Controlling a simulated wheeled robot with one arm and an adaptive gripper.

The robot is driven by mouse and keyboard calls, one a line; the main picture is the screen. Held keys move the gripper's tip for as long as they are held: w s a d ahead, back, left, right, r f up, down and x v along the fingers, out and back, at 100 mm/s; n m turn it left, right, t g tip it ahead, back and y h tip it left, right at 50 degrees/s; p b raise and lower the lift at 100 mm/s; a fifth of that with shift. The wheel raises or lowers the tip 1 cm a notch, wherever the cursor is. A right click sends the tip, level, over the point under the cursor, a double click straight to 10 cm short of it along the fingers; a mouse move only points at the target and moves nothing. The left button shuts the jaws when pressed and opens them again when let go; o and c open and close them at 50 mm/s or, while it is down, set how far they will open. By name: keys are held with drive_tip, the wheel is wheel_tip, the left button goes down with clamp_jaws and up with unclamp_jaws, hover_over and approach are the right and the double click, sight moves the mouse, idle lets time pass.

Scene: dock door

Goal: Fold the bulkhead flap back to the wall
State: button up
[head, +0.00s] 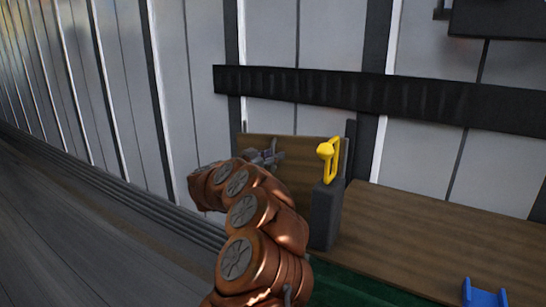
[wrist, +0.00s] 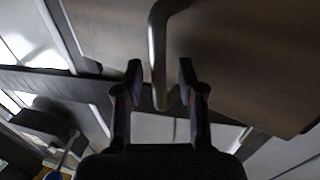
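A brown wood-grained panel, which looks like the bulkhead flap (head: 297,152), stands upright against the wall side in the head view, partly hidden by my arm. It fills the upper right of the wrist view (wrist: 250,60). A bent grey metal handle (wrist: 157,48) in front of it runs down between my fingers. My gripper (wrist: 160,72) is open, with a finger on each side of the handle and visible gaps to both. In the head view my gripper (head: 265,157) is small, in front of the panel's left part, and the handle cannot be made out.
A grey post (head: 326,215) with a yellow lever (head: 328,158) stands just right of the panel. A wooden surface (head: 440,235) extends right, with a blue bracket (head: 483,293) near its front. A black rail (head: 350,92) crosses the ribbed wall. Open floor (head: 60,235) lies left.

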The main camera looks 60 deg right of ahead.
clamp_jaws()
idle(0.5)
